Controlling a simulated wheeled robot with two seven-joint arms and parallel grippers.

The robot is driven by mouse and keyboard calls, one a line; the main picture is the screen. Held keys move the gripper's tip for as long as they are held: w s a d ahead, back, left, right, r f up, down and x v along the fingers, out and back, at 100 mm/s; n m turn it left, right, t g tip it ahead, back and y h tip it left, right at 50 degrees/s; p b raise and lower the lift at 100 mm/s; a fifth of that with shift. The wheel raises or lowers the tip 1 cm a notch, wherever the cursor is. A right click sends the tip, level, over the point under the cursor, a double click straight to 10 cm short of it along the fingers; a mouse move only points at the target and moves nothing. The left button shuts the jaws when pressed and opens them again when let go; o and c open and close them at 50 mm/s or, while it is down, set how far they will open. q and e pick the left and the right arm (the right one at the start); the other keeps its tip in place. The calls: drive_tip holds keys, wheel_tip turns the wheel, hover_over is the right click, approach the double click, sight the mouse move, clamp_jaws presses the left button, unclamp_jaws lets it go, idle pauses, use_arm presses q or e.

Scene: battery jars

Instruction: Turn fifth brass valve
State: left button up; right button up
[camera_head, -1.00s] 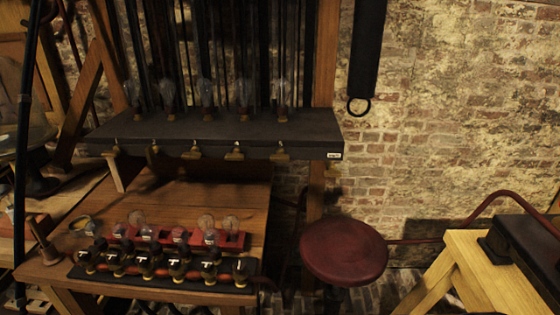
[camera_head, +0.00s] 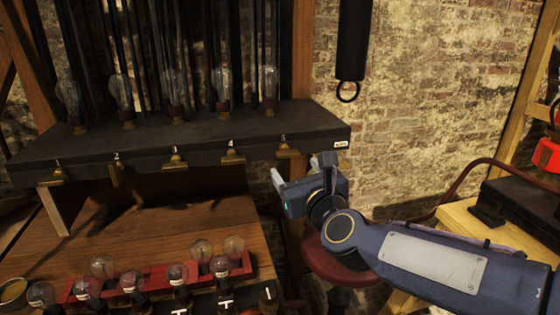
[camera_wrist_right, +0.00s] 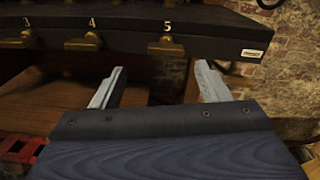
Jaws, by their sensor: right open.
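The fifth brass valve (camera_head: 287,151) sits under the label 5 at the right end of the dark shelf's front edge (camera_head: 325,141). In the right wrist view the fifth valve (camera_wrist_right: 168,45) is just beyond and between my fingertips, its handle lying sideways. My right gripper (camera_head: 301,169) is open and empty, a little below and in front of that valve, apart from it as far as I can see. Its two fingers also show in the right wrist view (camera_wrist_right: 160,70). My left gripper is not in view.
Valve four (camera_head: 231,155), valve three (camera_head: 174,162) and two more line the shelf to the left. Glass bulbs (camera_head: 222,90) stand on the shelf. A red rack (camera_head: 242,268) with bulbs is on the wooden bench (camera_head: 160,225) below. A red stool (camera_head: 325,262) is behind my right arm.

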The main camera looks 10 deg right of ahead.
sight(289, 155)
drive_tip(key=w+m+p, duration=0.1)
drive_tip(key=w, duration=0.3)
drive_tip(key=w+m+p, duration=0.1)
drive_tip(key=w, duration=0.3)
drive_tip(key=shift+w+d+r+h, duration=0.1)
drive_tip(key=shift+w+r+h, duration=0.05)
drive_tip(key=shift+w+h, duration=0.2)
drive_tip(key=shift+s, duration=0.1)
drive_tip(key=c, duration=1)
